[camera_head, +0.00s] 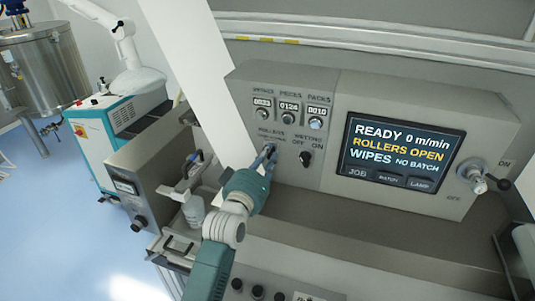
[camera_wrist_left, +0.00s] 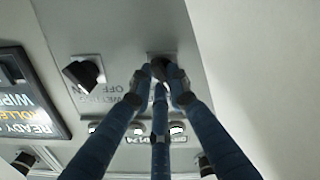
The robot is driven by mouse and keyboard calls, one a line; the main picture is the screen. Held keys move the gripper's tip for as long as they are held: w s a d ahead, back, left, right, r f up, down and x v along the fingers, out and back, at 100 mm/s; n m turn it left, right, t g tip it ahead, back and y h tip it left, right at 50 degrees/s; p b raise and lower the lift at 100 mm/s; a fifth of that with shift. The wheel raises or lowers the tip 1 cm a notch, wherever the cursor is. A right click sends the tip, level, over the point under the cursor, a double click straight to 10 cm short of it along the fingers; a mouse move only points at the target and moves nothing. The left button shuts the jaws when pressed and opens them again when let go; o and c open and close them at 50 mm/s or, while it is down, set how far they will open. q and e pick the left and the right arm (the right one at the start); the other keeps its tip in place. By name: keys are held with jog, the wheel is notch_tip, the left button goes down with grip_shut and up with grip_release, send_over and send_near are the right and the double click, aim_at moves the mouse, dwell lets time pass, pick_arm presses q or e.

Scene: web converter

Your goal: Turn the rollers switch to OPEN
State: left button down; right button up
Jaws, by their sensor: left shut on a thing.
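My left gripper (camera_head: 266,155) reaches up to the control panel and is shut on the rollers switch (camera_wrist_left: 168,70). In the left wrist view, its dark fingertips (camera_wrist_left: 160,92) close around the black knob of that switch. In the head view the fingers largely cover the knob, so its pointing direction cannot be read. The screen (camera_head: 402,150) reads READY 0 m/min, ROLLERS OPEN in yellow, and WIPES NO BATCH. My right gripper is not in view.
The black wetting switch (camera_head: 306,158) sits just right of the gripper, also seen in the left wrist view (camera_wrist_left: 82,73). Three counters (camera_head: 289,107) with knobs are above. A larger rotary switch (camera_head: 478,178) is right of the screen. A ledge (camera_head: 340,225) runs below the panel.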

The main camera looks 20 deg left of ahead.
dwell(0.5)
pick_arm(q)
jog(key=c, duration=1.7)
grip_release()
jog(key=shift+o, duration=0.2)
jog(key=s, duration=1.2)
jog(key=shift+a, duration=0.25)
jog(key=shift+s+f, duration=0.1)
jog(key=shift+f, duration=0.05)
